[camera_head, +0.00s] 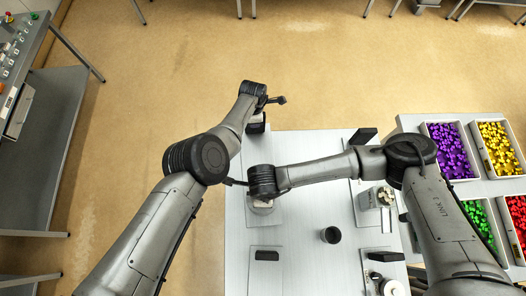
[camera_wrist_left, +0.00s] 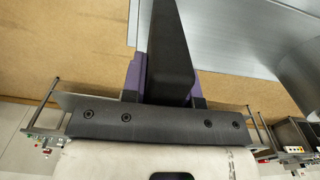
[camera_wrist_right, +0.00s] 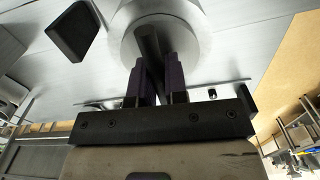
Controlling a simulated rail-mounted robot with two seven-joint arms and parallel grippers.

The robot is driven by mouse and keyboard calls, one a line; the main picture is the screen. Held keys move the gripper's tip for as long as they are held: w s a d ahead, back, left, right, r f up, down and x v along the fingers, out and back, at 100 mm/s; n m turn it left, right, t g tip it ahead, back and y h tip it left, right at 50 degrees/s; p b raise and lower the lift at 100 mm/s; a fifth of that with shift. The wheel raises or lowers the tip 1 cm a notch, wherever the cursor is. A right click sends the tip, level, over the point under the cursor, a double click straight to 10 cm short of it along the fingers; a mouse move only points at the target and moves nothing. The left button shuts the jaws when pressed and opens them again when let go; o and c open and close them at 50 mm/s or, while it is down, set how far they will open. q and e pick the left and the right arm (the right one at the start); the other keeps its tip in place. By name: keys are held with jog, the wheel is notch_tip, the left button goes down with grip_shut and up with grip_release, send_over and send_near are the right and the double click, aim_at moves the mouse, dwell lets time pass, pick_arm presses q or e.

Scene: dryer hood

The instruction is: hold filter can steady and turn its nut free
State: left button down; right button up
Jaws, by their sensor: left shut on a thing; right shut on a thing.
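A pale round can (camera_head: 262,207), which I take for the filter can, stands on the table's left side, mostly under my right wrist. My right gripper (camera_wrist_right: 155,70) is over it, its purple fingers shut around a dark upright bar (camera_wrist_right: 148,42) at the can's round top (camera_wrist_right: 192,40). Whether this bar is the nut I cannot tell. My left gripper (camera_wrist_left: 168,75) is shut on a tapered black block (camera_wrist_left: 170,40), seen between its purple fingers. In the head view this black block (camera_head: 256,124) is at the table's far left corner, apart from the can.
Other black blocks stand at the table's far edge (camera_head: 363,136) and front (camera_head: 267,255). A dark cup (camera_head: 331,235) stands mid-table. A clear container (camera_head: 384,196) is at the right, beside bins of purple (camera_head: 450,150) and yellow pieces (camera_head: 497,147). The table's middle is mostly clear.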

grip_shut()
jog(key=shift+n, duration=0.4)
jog(key=o, duration=0.6)
grip_release()
jog(key=shift+r, duration=3.8)
